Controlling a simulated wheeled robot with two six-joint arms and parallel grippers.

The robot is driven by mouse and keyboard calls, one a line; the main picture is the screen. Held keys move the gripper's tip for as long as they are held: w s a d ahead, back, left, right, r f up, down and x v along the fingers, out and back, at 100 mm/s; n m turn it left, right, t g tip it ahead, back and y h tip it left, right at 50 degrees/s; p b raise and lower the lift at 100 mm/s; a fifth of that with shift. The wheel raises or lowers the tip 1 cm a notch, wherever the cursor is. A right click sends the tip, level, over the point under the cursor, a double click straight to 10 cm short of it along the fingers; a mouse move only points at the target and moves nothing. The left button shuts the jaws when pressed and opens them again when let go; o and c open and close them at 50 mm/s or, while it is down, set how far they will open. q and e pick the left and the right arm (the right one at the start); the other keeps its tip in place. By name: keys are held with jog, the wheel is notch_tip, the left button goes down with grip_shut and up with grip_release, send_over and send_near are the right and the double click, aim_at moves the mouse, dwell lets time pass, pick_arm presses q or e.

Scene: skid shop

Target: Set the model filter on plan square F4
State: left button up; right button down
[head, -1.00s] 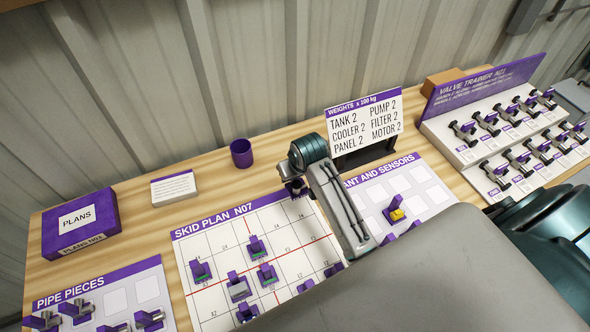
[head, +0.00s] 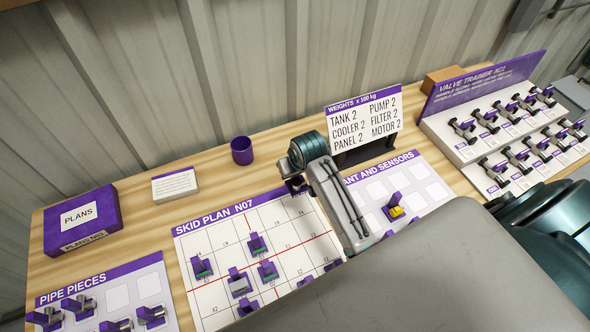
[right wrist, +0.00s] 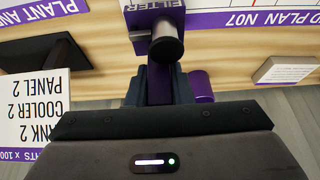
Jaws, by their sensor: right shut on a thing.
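The model filter (right wrist: 167,45) is a grey cylinder on a purple labelled holder, pointing away from my wrist in the right wrist view. My right gripper (right wrist: 150,85) is shut on its purple part. In the head view, my right gripper (head: 297,183) is at the upper right part of the skid plan board (head: 215,290), near its top edge; the arm hides some squares there. I cannot tell whether the filter touches the board. Square F4 cannot be read. My left gripper is not in view.
The weights sign (head: 365,125) stands close behind my arm. A purple cup (head: 241,152) and white card (head: 174,186) sit behind the plan. The sensors board (head: 435,170) lies right.

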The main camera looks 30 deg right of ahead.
aim_at(295, 182)
jog(key=shift+f+b, duration=0.95)
jog(key=shift+f, duration=1.8)
jog(key=shift+f, duration=0.15)
jog(key=shift+f+b, duration=0.35)
jog(key=shift+f, duration=1.25)
jog(key=shift+p, duration=0.55)
